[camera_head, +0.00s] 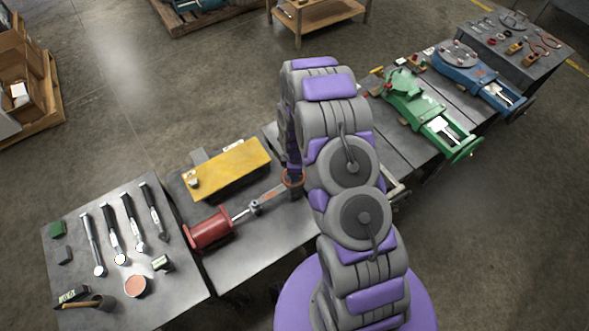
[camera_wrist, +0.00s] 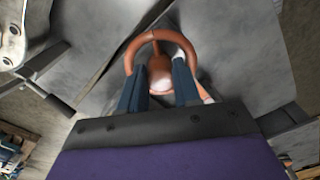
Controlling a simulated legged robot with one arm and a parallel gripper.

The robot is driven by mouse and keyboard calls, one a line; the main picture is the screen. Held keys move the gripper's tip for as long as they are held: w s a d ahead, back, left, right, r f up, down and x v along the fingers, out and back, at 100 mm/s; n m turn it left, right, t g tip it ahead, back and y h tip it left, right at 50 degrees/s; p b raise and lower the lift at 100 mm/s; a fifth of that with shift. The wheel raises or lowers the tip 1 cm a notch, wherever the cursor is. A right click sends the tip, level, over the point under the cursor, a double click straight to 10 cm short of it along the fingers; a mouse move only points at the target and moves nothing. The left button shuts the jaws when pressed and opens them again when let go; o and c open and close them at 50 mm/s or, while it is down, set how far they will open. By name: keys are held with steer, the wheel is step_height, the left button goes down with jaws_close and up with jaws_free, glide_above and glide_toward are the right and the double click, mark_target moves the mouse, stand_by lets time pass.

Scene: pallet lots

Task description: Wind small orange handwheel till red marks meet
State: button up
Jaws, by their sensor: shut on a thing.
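The small orange handwheel (camera_head: 293,179) sits at the right end of the shaft of a red cylinder device on the middle table, partly hidden behind my arm. In the wrist view the orange handwheel (camera_wrist: 161,44) is a ring with a round hub. My gripper (camera_wrist: 161,75) reaches into the ring, its two dark blue fingers either side of the hub and shut on the handwheel. The red cylinder (camera_head: 211,229) lies to the left, with a silver rod and a grey block between it and the wheel. I cannot make out the red marks clearly.
A yellow box (camera_head: 228,168) stands behind the red cylinder. Several tools lie on the left table (camera_head: 185,284). A green vise (camera_head: 420,103) and a blue vise (camera_head: 474,72) stand on the tables at right. Open floor lies behind the tables.

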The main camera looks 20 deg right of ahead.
steer(key=m+p, duration=0.1)
steer(key=m, duration=0.4)
steer(key=shift+r+m, duration=0.1)
steer(key=shift+m, duration=0.2)
steer(key=m+p, duration=0.1)
steer(key=m, duration=0.5)
steer(key=shift+a, duration=0.15)
steer(key=m, duration=0.5)
steer(key=shift+m+p, duration=0.35)
steer(key=shift+m, duration=0.05)
steer(key=m, duration=0.6)
steer(key=shift+w+a+b, duration=0.15)
steer(key=shift+b, duration=0.2)
steer(key=m+b, duration=0.1)
steer(key=m, duration=0.5)
steer(key=shift+m, duration=0.3)
steer(key=m+b, duration=0.2)
steer(key=m, duration=0.3)
steer(key=shift+w, duration=0.2)
steer(key=m+b, duration=0.1)
steer(key=m, duration=0.5)
steer(key=shift+m+b, duration=0.3)
steer(key=shift+m, duration=0.1)
steer(key=m+b, duration=0.1)
steer(key=m, duration=0.4)
steer(key=shift+w, duration=0.1)
steer(key=shift+m, duration=0.3)
